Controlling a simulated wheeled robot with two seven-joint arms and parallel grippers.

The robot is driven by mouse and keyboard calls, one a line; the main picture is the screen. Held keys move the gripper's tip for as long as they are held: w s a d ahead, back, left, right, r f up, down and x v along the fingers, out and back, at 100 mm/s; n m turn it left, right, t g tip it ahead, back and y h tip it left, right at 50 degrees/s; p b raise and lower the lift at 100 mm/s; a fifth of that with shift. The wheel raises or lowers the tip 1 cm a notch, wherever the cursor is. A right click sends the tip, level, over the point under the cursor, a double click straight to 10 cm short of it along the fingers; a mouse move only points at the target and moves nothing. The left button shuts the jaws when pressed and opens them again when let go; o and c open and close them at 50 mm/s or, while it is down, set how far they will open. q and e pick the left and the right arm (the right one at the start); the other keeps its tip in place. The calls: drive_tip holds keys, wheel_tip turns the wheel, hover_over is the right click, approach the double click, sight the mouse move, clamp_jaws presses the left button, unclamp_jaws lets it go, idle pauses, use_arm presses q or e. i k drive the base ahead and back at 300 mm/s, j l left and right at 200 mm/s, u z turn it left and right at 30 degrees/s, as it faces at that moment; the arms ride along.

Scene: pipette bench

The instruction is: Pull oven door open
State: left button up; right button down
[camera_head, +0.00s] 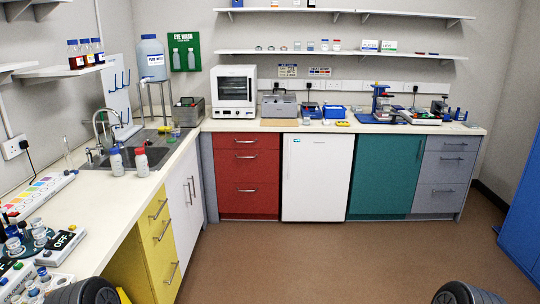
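The small white oven (233,92) stands on the back counter, left of the middle, above the red drawers. Its front door faces me and looks shut, with a window in it; the view is too small to make out the handle clearly. Neither of my grippers is in view. Only dark rounded parts of my arms show at the bottom left and bottom right edges, far from the oven.
A grey box (279,104) stands right of the oven and a grey container (188,111) left of it. The sink (150,145) is at left. A white fridge (316,178) stands under the back counter. The brown floor (320,262) ahead is clear.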

sight(249, 73)
drive_tip(key=i, duration=5.05)
drive_tip(key=i+u, duration=0.1)
drive_tip(key=i, duration=0.1)
